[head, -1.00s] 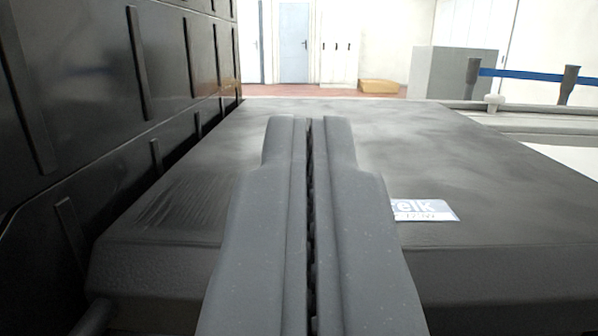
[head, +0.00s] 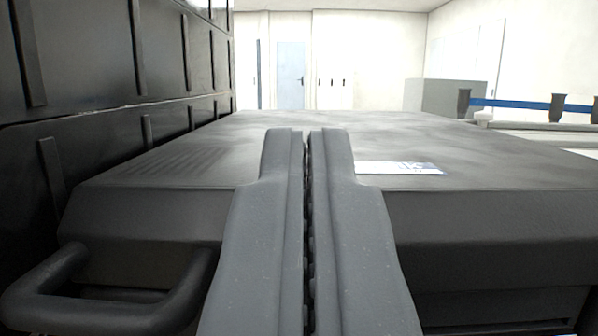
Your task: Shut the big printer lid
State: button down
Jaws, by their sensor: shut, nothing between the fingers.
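The big printer lid (head: 450,203) is a wide, dark grey slab with a scuffed top and a small white and blue label (head: 400,168). It lies roughly level across the middle of the head view, its front face towards me. A thick dark bar handle (head: 110,312) sticks out at the lower left, below the lid's front edge. My gripper (head: 307,135) is shut and empty, pointing forward in front of the lid and hiding its centre. I cannot tell whether the fingers touch it. A dark band shows under the front face at lower right; I cannot tell whether the lid is fully down.
Tall black ribbed panels (head: 90,65) stand close along the left side. A blue belt barrier (head: 515,103) and a pale ledge (head: 545,127) are at the right behind the lid. A pale door (head: 290,75) and white walls are far back.

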jog(key=s+p, duration=0.2)
jog(key=s, duration=0.7)
jog(key=shift+s+r, duration=0.15)
jog(key=shift+r, duration=0.1)
dwell(0.6)
jog(key=shift+d, duration=0.1)
